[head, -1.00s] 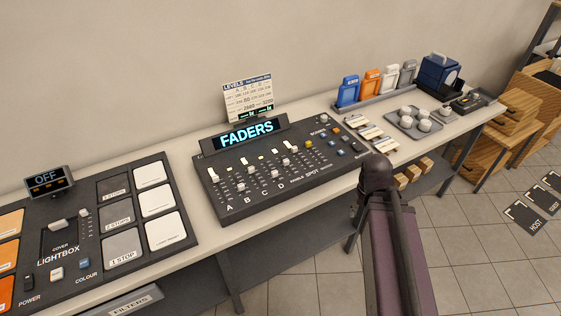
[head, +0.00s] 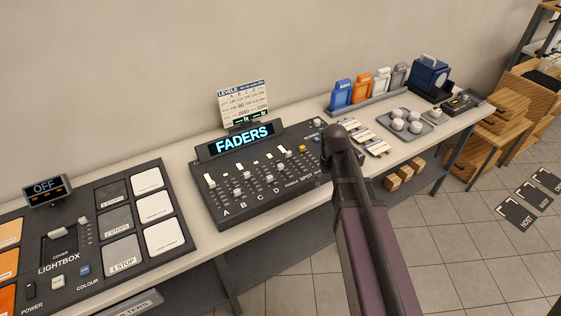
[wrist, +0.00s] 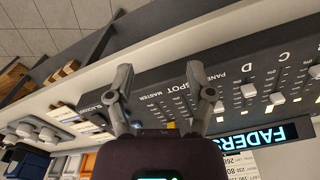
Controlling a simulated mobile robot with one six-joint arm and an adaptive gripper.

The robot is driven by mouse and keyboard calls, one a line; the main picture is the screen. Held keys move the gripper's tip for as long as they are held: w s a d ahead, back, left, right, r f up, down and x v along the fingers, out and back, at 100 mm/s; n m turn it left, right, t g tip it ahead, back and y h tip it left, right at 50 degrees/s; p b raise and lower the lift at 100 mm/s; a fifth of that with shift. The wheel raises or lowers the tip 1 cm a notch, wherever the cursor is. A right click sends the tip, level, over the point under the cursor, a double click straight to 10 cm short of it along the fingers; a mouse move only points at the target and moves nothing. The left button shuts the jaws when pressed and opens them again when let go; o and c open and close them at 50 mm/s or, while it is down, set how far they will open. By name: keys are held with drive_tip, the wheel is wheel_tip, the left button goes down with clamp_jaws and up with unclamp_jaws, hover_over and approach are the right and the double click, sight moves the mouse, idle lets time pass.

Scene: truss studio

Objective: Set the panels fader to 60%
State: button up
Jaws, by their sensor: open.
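The dark fader console (head: 215,212) sits on the long bench with its lit FADERS display (head: 244,137) at the back. Its light slider caps stand at different heights. The PANELS label is by the console's front edge, left of SPOT; I cannot tell its fader's setting. In the wrist view the console (wrist: 235,112) appears upside down, with caps such as one near the PANELS and D labels (wrist: 248,90). My gripper (wrist: 160,88) is open and empty over the SPOT end, beside the panels area. In the head view my arm hides the gripper and the console's right end.
A levels card (head: 244,104) stands behind the console. The lightbox panel (head: 82,241) lies to the left. Label strips (head: 368,139), a grey tray with white knobs (head: 397,136) and coloured holders (head: 341,94) lie to the right. The wall runs close behind.

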drive_tip(key=w+a+r+n+p, duration=0.3)
drive_tip(key=w+a+r, duration=0.1)
drive_tip(key=w+a, duration=0.55)
drive_tip(key=r+n+p, duration=0.1)
hover_over(280, 165)
drive_tip(key=shift+r, duration=0.1)
drive_tip(key=shift+d, duration=0.1)
wheel_tip(280, 165, down, 14)
drive_tip(key=b, duration=1.3)
drive_tip(key=shift+r, duration=0.1)
drive_tip(key=shift+w, duration=0.1)
clamp_jaws()
